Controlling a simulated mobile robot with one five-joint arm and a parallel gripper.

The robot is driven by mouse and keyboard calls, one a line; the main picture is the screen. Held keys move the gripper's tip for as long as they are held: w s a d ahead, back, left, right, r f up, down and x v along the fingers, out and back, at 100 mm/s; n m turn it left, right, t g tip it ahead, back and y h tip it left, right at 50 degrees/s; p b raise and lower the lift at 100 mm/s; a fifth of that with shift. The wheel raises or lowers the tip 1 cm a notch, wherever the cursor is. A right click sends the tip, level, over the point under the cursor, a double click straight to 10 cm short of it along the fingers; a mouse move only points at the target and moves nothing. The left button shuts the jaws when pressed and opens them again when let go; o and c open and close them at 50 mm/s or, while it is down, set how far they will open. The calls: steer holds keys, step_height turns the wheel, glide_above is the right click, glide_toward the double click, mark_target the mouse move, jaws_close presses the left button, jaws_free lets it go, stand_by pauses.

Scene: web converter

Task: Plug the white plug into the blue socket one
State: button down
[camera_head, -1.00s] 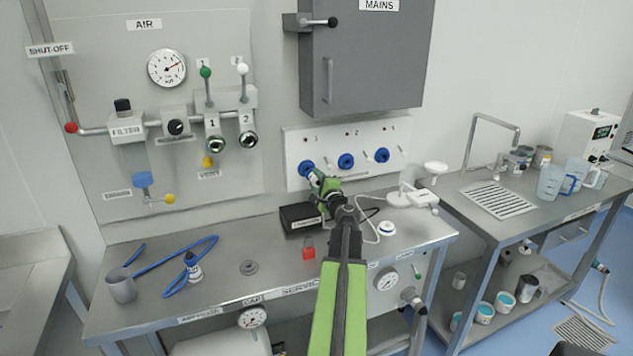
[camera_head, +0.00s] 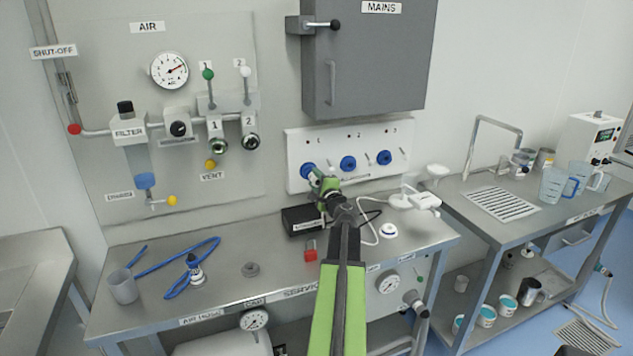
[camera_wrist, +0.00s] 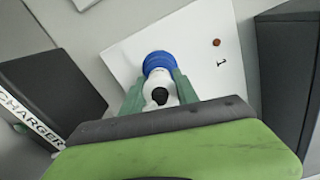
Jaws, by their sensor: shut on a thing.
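Blue socket one (camera_head: 308,171) is the leftmost of three on the white wall panel. It also shows in the wrist view (camera_wrist: 157,62), beside the number 1. The white plug (camera_wrist: 159,90) is between my gripper's two green fingers, its front end up against the blue socket. How deep it sits in the socket I cannot tell. My gripper (camera_head: 318,181) is shut on the plug, directly in front of socket one; it fills the lower wrist view (camera_wrist: 160,92). In the head view the gripper mostly hides the plug.
The other blue sockets, two (camera_head: 348,163) and three (camera_head: 384,158), are to the right, with small levers beside them. A black charger box (camera_head: 302,220) stands on the bench below my gripper. A red padlock (camera_head: 310,254) and a blue hose (camera_head: 180,262) lie on the bench.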

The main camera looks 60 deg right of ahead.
steer(key=shift+w+d, duration=0.3)
steer(key=shift+w, duration=0.15)
stand_by(0.4)
steer(key=c, duration=0.8)
jaws_free()
steer(key=shift+c, duration=0.2)
